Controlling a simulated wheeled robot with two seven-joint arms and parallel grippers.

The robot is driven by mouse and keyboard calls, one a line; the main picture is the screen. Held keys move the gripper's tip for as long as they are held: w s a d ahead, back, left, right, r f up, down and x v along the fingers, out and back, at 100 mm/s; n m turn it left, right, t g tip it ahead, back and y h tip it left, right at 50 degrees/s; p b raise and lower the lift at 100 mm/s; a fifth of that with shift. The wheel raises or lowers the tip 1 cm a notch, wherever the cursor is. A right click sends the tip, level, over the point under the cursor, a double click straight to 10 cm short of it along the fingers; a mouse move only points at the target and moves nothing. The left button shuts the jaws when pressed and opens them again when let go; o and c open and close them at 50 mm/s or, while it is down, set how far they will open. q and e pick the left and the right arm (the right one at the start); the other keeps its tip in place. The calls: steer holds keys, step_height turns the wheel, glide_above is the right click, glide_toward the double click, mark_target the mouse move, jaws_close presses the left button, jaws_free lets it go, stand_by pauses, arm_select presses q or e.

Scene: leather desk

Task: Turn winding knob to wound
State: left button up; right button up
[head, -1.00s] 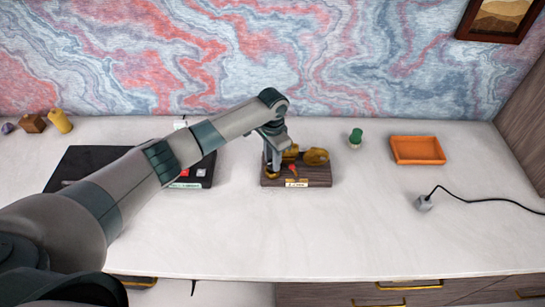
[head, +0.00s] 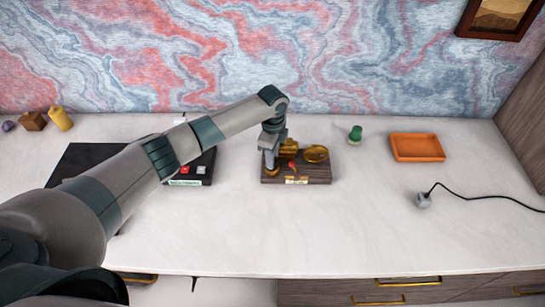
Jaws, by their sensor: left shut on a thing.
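A small dark wooden base (head: 318,173) stands on the desk near the middle in the head view. It carries brass parts (head: 316,154), a small red piece (head: 292,167) and a label plate (head: 297,180) on its front. My left gripper (head: 271,168) points down at the left end of the base. It is shut on a brass part there, which I take to be the winding knob. Most of the knob is hidden by the gripper, and its turned position cannot be read. My right gripper does not show.
A green-topped object (head: 355,134), an orange tray (head: 417,147) and a plug with a black cable (head: 423,200) are to the right. The front of the desk is clear.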

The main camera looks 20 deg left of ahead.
arm_select(q)
steer(key=m+b, duration=0.1)
steer(key=m, duration=0.5)
steer(key=m+b, duration=0.1)
steer(key=m, duration=0.3)
steer(key=shift+b, duration=0.3)
steer(key=m+b, duration=0.1)
steer(key=m, duration=0.2)
steer(key=shift+m, duration=0.4)
steer(key=m+b, duration=0.2)
steer(key=m, duration=0.3)
steer(key=shift+a, duration=0.1)
steer(key=shift+r+m+b, duration=0.1)
steer(key=shift+m+b, duration=0.75)
steer(key=shift+m, duration=1.35)
steer(key=o, duration=1.1)
steer(key=shift+c, duration=0.2)
